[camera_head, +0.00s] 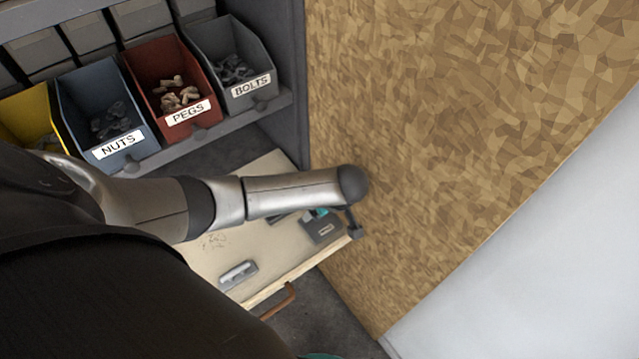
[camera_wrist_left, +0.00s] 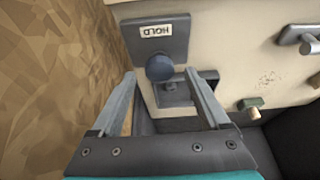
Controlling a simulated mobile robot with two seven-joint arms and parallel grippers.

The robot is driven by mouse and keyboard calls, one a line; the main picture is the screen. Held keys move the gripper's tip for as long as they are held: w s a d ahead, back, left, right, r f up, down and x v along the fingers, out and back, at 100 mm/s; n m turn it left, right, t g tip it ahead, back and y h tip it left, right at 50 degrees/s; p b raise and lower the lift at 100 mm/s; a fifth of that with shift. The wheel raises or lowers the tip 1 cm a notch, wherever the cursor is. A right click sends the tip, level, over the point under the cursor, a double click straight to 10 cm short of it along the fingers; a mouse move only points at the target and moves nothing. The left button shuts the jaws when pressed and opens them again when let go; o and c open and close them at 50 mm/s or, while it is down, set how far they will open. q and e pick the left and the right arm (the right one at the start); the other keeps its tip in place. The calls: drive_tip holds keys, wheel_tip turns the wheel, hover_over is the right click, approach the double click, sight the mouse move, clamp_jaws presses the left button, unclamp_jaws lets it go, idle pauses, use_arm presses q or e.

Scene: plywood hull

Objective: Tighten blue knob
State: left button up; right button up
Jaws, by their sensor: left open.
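The blue knob (camera_wrist_left: 160,67) is round and dark blue in the left wrist view. It sits on a grey plate (camera_wrist_left: 157,36) marked HOLD, fixed to a cream panel (camera_wrist_left: 240,50). My left gripper (camera_wrist_left: 160,76) is open, with one finger on each side of the knob in the picture. I cannot tell whether either finger touches it. In the head view my left wrist hides the knob and most of the gripper; a grey labelled block (camera_head: 322,229) shows beside it. My right gripper does not show.
Bins of nuts (camera_head: 100,115), pegs (camera_head: 180,85) and bolts (camera_head: 235,65) stand on a shelf at the upper left. A plywood wall (camera_head: 450,110) rises close to the wrist on the right. The panel carries a metal handle (camera_head: 238,274); a copper-coloured handle (camera_head: 281,301) is at its edge.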

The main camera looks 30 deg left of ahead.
use_arm(q)
drive_tip(key=shift+w+a+f, duration=0.1)
drive_tip(key=shift+a+f, duration=0.1)
drive_tip(key=shift+f, duration=0.4)
drive_tip(key=shift+c, duration=0.4)
clamp_jaws()
